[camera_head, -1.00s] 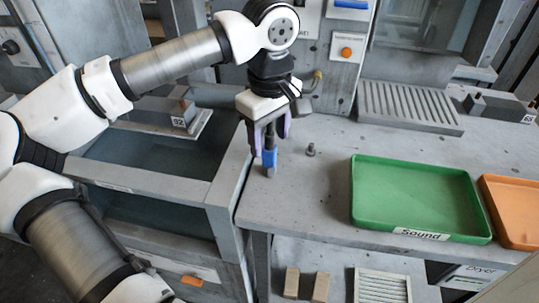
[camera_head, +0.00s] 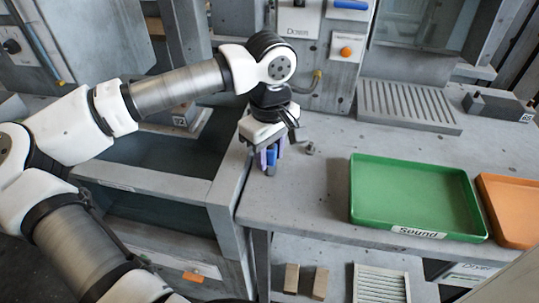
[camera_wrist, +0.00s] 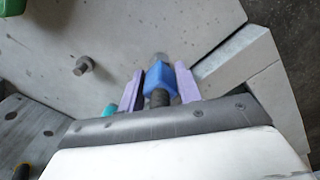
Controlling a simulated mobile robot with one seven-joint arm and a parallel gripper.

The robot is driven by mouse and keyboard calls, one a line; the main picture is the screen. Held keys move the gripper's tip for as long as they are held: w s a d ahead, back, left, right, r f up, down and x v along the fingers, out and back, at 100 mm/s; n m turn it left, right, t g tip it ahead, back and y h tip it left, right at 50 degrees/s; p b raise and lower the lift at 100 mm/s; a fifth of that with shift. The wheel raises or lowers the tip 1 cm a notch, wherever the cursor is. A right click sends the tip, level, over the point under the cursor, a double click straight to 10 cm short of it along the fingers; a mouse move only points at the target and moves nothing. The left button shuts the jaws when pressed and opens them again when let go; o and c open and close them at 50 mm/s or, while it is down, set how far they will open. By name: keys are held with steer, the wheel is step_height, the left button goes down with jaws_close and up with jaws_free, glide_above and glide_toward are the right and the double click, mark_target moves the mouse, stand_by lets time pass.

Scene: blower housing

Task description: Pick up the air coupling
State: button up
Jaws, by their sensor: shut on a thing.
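The air coupling (camera_head: 271,157) is a small upright piece with a blue body, near the left front edge of the grey bench. In the wrist view its blue body (camera_wrist: 161,78) shows with a dark stem on the near side and a grey end on the far side. My gripper (camera_head: 269,163) points down with its purple fingers on either side of the blue body, shut on it. In the wrist view my gripper (camera_wrist: 159,88) has one finger on each side of it. Whether its lower end touches the bench is hard to tell.
A small grey bolt-like part (camera_head: 310,149) stands just right of my gripper. A green tray (camera_head: 352,196) labelled Sound and an orange tray (camera_head: 513,243) lie further right. A slatted grey plate (camera_head: 408,105) is behind. The bench's left edge is close by.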

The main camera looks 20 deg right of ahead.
steer(key=shift+r, duration=0.1)
step_height(320, 180, up, 20)
steer(key=shift+f+b, duration=0.1)
steer(key=shift+b, duration=0.45)
steer(key=shift+w, duration=0.1)
